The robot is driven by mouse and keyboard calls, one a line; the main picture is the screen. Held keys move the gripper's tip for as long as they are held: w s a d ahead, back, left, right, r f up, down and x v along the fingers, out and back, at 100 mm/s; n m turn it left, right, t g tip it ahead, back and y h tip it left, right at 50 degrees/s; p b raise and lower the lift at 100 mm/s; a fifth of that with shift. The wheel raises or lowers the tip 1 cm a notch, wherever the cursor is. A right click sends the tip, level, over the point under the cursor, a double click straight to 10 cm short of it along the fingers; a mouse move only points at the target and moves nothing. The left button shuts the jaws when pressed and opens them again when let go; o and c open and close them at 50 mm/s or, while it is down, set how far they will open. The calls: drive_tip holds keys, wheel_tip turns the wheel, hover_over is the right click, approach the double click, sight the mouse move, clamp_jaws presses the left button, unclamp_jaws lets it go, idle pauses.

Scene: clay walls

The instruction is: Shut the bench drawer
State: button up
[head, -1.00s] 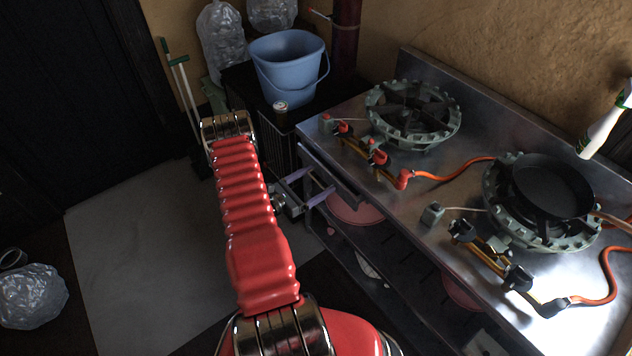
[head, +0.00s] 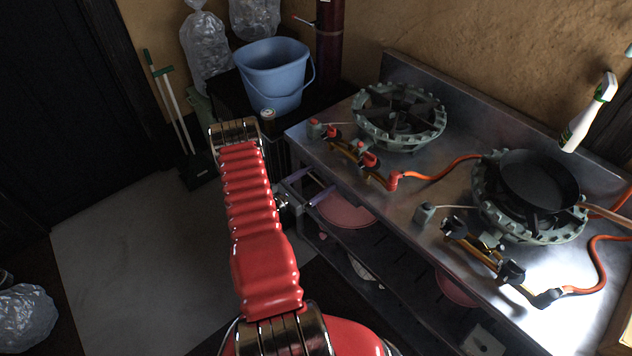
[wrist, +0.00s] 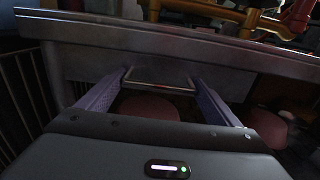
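The bench drawer (wrist: 85,62) is a plain grey panel under the steel bench top's lip in the wrist view. Its front looks nearly flush under the lip, but I cannot tell if a small gap remains. A thin bar handle (wrist: 160,85) crosses low on it. My gripper (wrist: 160,76) is open, its two purple fingers spread, with tips at either end of the handle and close to the panel. I cannot tell whether they touch it. In the head view my gripper (head: 310,186) is at the bench's left front, partly hidden by my red arm.
The steel bench (head: 400,195) carries two gas burners, a black pan (head: 540,182) and orange hoses. A lower shelf holds pink bowls (head: 345,210). A blue bucket (head: 275,75) stands left of the bench. The grey floor (head: 130,260) at left is clear.

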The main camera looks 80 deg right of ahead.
drive_tip(key=shift+o, duration=0.9)
drive_tip(key=shift+w+d+r, duration=0.15)
drive_tip(key=shift+d, duration=0.1)
drive_tip(key=v, duration=1.4)
drive_tip(key=shift+s+a+f, duration=0.2)
